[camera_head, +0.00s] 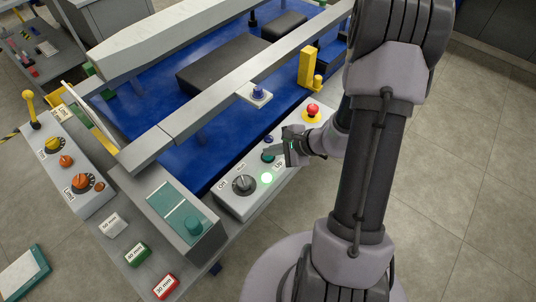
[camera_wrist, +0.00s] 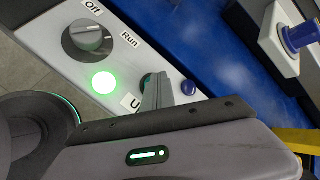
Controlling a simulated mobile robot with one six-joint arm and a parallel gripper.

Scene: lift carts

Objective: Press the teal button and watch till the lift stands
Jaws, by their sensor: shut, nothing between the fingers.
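The teal button (camera_head: 267,157) is on the light grey control panel (camera_head: 228,200), near the label "Up". My gripper (camera_head: 275,150) is shut and empty, with its fingertips right at the teal button and partly covering it. In the wrist view the shut fingers (camera_wrist: 157,92) hide most of the button; I cannot tell whether it is pressed in. A round lamp (camera_head: 266,178) glows green on the panel, and it shows bright in the wrist view (camera_wrist: 104,83). I cannot make out for sure which part is the lift or whether it moves.
A blue button (camera_head: 268,139) sits close beside the fingers, and a red button (camera_head: 313,110) on yellow stands farther along. A dark dial (camera_head: 243,184) is marked Off and Run. A grey rail (camera_head: 225,88) and a yellow post (camera_head: 308,66) rise beyond the panel.

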